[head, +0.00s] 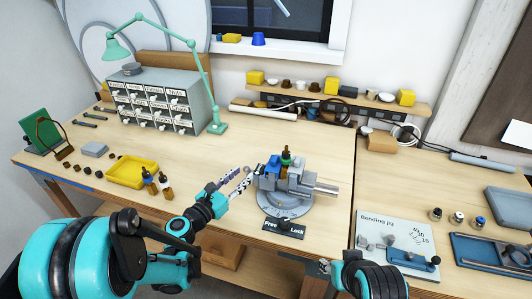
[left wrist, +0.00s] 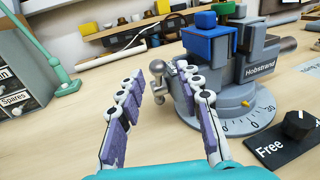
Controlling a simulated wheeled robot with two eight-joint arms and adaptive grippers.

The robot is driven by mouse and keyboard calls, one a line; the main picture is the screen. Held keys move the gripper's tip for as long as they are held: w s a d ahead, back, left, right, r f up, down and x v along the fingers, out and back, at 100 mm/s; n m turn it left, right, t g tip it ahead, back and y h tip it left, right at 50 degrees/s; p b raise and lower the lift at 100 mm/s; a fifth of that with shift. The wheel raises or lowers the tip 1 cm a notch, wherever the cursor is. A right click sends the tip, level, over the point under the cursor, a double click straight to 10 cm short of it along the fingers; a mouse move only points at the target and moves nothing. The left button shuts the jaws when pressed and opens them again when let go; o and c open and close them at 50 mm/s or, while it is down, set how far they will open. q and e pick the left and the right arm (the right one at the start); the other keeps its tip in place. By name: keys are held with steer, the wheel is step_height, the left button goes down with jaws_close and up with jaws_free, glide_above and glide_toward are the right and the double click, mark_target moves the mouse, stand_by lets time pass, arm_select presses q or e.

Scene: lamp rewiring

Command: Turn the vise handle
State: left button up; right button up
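The grey vise (head: 292,180) stands on a round graduated base on the bench, with blue pieces on its jaws and a green-topped part between them. Its handle, a metal bar with ball ends (left wrist: 155,69), shows on the vise's left side in the left wrist view. My left gripper (head: 243,179) is just left of the vise, pointing at the handle side. In the left wrist view its two purple-padded fingers (left wrist: 163,84) are spread, with the handle just beyond the tips, nearest the right finger. My right gripper (head: 325,266) is low at the bench's front edge, mostly hidden.
A Free/Lock panel with a black knob (head: 285,229) lies in front of the vise. A yellow tray (head: 132,171) and small dropper bottles (head: 165,187) are at left. A green lamp (head: 217,127) stands behind. A bending jig (head: 396,244) is at right.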

arm_select(q)
steer(key=shift+n, duration=0.3)
steer(key=x, duration=0.4)
steer(key=b+x, duration=0.1)
steer(key=x, duration=0.2)
steer(key=shift+w+d+r, duration=0.1)
steer(key=shift+w+r, duration=0.15)
steer(key=shift+w, duration=0.15)
steer(key=shift+c, duration=0.3)
jaws_close()
